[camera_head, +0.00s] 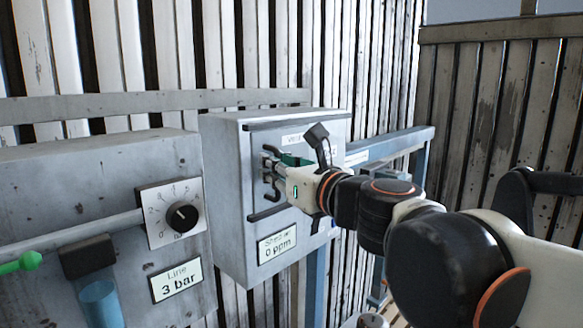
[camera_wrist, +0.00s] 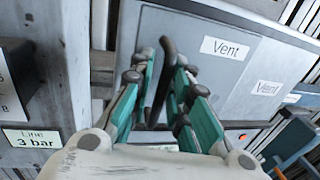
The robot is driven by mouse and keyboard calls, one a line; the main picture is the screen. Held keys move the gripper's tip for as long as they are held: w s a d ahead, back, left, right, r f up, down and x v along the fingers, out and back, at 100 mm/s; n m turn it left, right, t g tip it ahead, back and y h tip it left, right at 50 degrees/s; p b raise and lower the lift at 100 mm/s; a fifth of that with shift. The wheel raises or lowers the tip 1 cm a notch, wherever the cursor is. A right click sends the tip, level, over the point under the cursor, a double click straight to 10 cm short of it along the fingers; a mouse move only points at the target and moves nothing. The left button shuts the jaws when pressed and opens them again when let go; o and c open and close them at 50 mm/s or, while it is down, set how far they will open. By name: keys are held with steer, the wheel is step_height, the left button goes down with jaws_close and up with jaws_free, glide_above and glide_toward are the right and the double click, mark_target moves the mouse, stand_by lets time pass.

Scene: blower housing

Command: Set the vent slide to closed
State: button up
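The vent slide is on the front of a grey box (camera_head: 227,190), between a dark upper rail and a dark lower rail (camera_head: 268,213). A dark upright handle (camera_wrist: 165,65) stands out from the panel; it is partly hidden by my gripper in the head view. My gripper (camera_head: 273,166) is at the handle. In the wrist view its teal fingers (camera_wrist: 164,78) stand apart on either side of the handle, with gaps visible. A "Vent" label (camera_wrist: 226,48) is on the panel right of the handle. Whether the slide is open or closed I cannot tell.
To the left is a grey panel with a black dial knob (camera_head: 182,216), a "Line 3 bar" label (camera_head: 176,281) and a lever with a green end (camera_head: 29,261). A "0 ppm" label (camera_head: 277,244) is low on the vent box. A blue frame (camera_head: 390,146) stands to the right.

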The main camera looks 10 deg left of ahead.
steer(key=v, duration=1.1)
steer(key=shift+s+d, duration=0.2)
steer(key=shift+s, duration=0.05)
steer(key=s+d+f+n+g+h+b, duration=0.15)
steer(key=f+n+b, duration=0.5)
steer(key=f, duration=0.65)
steer(key=s+d+f+n+g+h+b, duration=0.1)
steer(key=d+f+n+h+b, duration=0.15)
steer(key=f+n+b, duration=0.7)
steer(key=s+d+f+n+g+h+b, duration=0.15)
steer(key=f+b, duration=0.35)
steer(key=f, duration=1.1)
steer(key=s+d+f+n+g+h+b, duration=0.1)
steer(key=d+f+n+b, duration=0.4)
steer(key=f, duration=0.9)
steer(key=s+d+f+n+g+h+b, duration=0.1)
steer(key=s+d+f+n+h+b, duration=0.3)
steer(key=d+f+b, duration=0.6)
step_height(320, 180, down, 4)
steer(key=shift+s+d+f+n+g+h+b, duration=0.1)
steer(key=shift+s+d+n+g+h+b, duration=0.2)
steer(key=shift+d+n+h, duration=0.3)
steer(key=shift+a, duration=0.1)
